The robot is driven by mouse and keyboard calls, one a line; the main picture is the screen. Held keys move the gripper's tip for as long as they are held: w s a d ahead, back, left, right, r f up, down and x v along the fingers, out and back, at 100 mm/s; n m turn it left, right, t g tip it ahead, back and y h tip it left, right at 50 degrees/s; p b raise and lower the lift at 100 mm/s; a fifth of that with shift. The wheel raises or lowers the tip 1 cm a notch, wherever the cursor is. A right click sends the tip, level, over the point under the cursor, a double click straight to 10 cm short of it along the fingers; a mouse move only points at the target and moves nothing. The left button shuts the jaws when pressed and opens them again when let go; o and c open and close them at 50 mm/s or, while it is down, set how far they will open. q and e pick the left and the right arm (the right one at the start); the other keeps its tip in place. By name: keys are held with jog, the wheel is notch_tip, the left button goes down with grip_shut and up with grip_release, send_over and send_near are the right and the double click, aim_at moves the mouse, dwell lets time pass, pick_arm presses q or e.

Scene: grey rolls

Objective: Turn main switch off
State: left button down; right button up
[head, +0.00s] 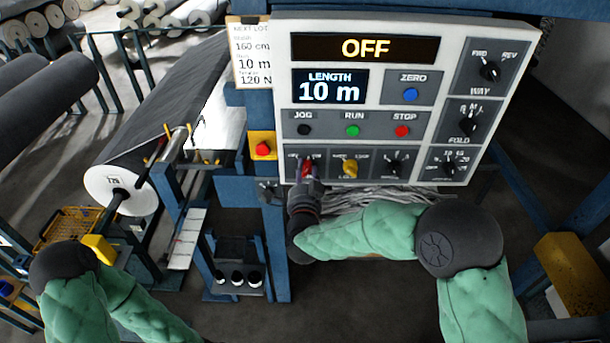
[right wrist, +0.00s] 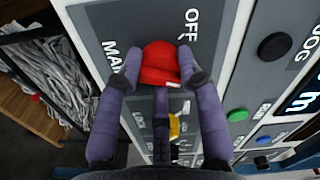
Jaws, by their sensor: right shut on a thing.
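The control panel (head: 480,20) is in the upper right of the head view. Its top display (head: 366,47) reads "OFF". The red main switch (head: 307,166) is at the panel's lower left and shows close up in the right wrist view (right wrist: 158,60), with the words "MAIN" and "OFF" beside it. My right gripper (head: 306,178) is shut on the red switch, with purple fingers on both sides of it (right wrist: 160,72). The fingers partly hide the switch and its labels. My left arm is at the lower left; its gripper does not show.
Next to the switch is a yellow light knob (head: 349,168). Above are black jog, green run (head: 352,131) and red stop (head: 402,131) buttons. A red emergency button (head: 263,149) sits on a yellow box to the left. A large grey roll (head: 165,115) lies further left.

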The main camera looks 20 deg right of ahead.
jog(key=n, duration=0.2)
jog(key=shift+n, duration=0.4)
jog(key=n, duration=0.2)
jog(key=shift+n, duration=0.4)
jog(key=n, duration=0.3)
jog(key=shift+p, duration=0.3)
jog(key=shift+n+p, duration=0.4)
jog(key=shift+n, duration=1.6)
jog(key=o, duration=1.1)
jog(key=shift+o, duration=0.2)
jog(key=shift+s, duration=0.1)
